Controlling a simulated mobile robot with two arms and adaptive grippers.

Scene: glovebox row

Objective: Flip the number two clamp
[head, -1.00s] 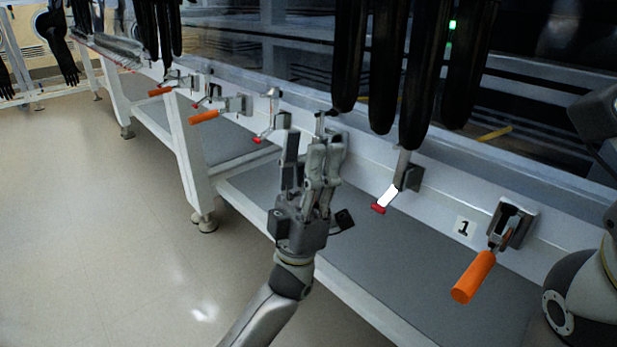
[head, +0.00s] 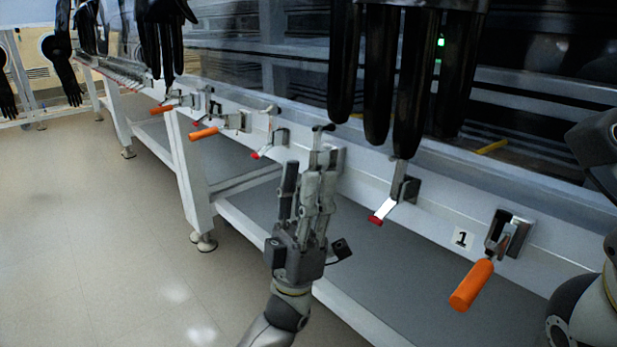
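The toggle clamps sit in a row along the white front rail. No "2" label shows. One clamp (head: 323,130) stands behind my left gripper, its dark-tipped end upright and its lower part hidden by the fingers. This is the second orange-and-red set's near neighbour to the left of the red-tipped clamp (head: 382,209). My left gripper (head: 307,168) points up in front of it, fingertips just below its dark tip. I cannot tell whether they touch or how far the fingers are open. My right gripper is not in view.
An orange-handled clamp (head: 473,285) hangs down beside the "1" label (head: 462,239). More clamps line the rail leftwards, including an orange-handled one (head: 204,133). Black gloves (head: 408,90) hang above the rail. A grey lower shelf (head: 400,285) lies below; the floor at left is clear.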

